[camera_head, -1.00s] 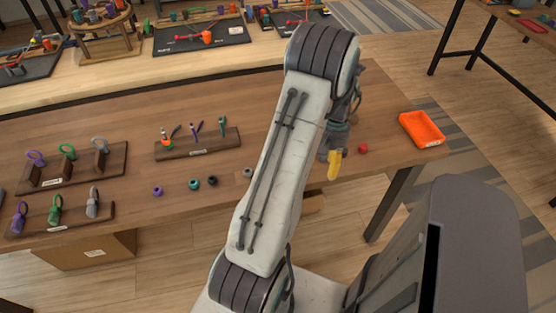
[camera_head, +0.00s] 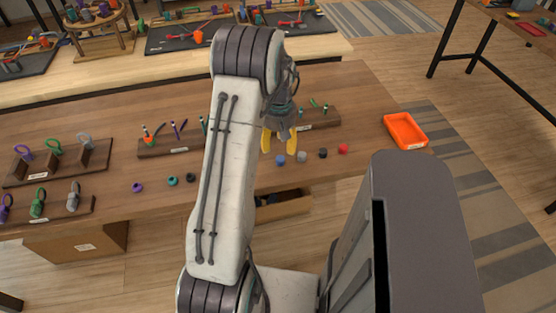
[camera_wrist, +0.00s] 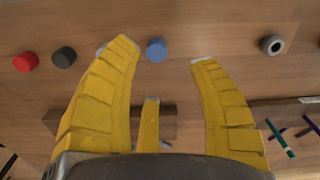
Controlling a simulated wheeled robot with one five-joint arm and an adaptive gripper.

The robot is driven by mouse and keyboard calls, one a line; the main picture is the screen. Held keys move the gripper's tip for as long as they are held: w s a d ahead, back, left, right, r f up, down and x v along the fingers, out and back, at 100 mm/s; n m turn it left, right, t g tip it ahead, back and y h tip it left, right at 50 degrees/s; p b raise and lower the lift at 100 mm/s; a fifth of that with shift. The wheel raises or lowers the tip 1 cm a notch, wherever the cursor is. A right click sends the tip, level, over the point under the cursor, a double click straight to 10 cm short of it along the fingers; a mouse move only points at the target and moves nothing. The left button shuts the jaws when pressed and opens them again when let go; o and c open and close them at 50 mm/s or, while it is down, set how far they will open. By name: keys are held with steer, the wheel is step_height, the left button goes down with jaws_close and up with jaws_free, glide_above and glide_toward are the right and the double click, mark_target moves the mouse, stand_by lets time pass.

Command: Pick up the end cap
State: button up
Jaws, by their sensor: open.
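Several small round caps lie in a row on the wooden table, and I cannot tell which one is meant. In the head view they are a blue cap (camera_head: 281,160), a grey cap (camera_head: 302,156), a black cap (camera_head: 323,153) and a red cap (camera_head: 343,149). My gripper (camera_head: 279,145) is open and empty, fingers pointing down just behind the blue cap. In the wrist view the blue cap (camera_wrist: 157,49) shows between the fingertips, apart from them. The black cap (camera_wrist: 64,56) and red cap (camera_wrist: 25,62) lie left. The grey cap is mostly hidden behind the left finger.
Purple, teal and dark rings (camera_head: 173,180) lie further left. Behind my gripper are wooden racks (camera_head: 318,122) with coloured sticks. Racks with ringed handles (camera_head: 55,162) stand at the left. An orange tray (camera_head: 405,131) sits at the right table end.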

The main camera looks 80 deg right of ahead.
mark_target(280, 158)
steer(key=shift+n, duration=0.3)
steer(key=shift+f+n, duration=0.3)
steer(key=shift+f, duration=0.05)
steer(key=shift+s+d+f+p, duration=0.15)
steer(key=shift+f+p, duration=0.2)
steer(key=shift+f, duration=1.35)
steer(key=shift+d+f+p, duration=0.1)
steer(key=shift+f+p, duration=0.25)
steer(key=shift+f, duration=1.3)
steer(key=c, duration=0.9)
